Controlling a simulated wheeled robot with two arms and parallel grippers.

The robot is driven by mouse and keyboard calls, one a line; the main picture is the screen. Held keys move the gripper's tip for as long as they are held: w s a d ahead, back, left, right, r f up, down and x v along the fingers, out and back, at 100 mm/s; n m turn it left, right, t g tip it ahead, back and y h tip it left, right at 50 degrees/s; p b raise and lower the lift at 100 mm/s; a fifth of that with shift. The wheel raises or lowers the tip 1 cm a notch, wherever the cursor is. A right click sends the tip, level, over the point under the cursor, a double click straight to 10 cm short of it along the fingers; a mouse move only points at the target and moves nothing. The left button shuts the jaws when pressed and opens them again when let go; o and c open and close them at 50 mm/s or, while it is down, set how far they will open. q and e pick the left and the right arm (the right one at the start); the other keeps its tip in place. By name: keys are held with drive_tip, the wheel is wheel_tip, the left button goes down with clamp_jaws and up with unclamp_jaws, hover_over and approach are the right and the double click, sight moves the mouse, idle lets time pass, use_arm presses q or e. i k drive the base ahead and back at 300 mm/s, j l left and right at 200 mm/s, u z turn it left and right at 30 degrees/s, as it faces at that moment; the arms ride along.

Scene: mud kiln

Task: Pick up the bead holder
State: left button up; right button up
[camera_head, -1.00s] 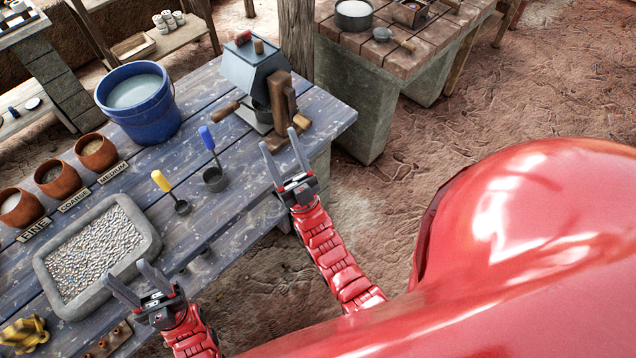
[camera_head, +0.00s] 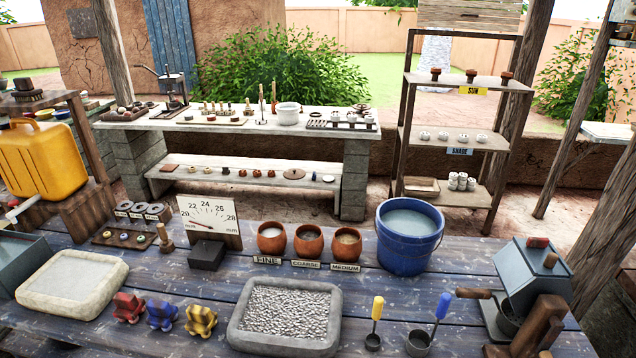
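No thing is labelled as the bead holder, and I cannot tell for sure which it is. A dark wooden board (camera_head: 106,239) with several small coloured bead-like pieces lies at the back left of the near table, next to an upright wooden peg (camera_head: 165,237). Three knobbly pieces, red (camera_head: 129,307), blue (camera_head: 162,314) and yellow (camera_head: 200,319), stand at the front, left of a grey stone tray of pebbles (camera_head: 240,328). On the far bench, several small upright items (camera_head: 228,108) are too small to identify. Neither of my grippers is in view.
The near table (camera_head: 250,275) also carries a dial gauge (camera_head: 212,219), clay pots (camera_head: 308,241), a blue bucket (camera_head: 410,238), two scoops (camera_head: 374,325) and a metal box device with a wooden handle (camera_head: 530,280). A yellow jerrycan (camera_head: 42,160) stands left. Shelves (camera_head: 459,135) stand behind.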

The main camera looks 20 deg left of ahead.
sight(201, 319)
drive_tip(key=k+l+u, duration=0.1)
drive_tip(key=u, duration=1.5)
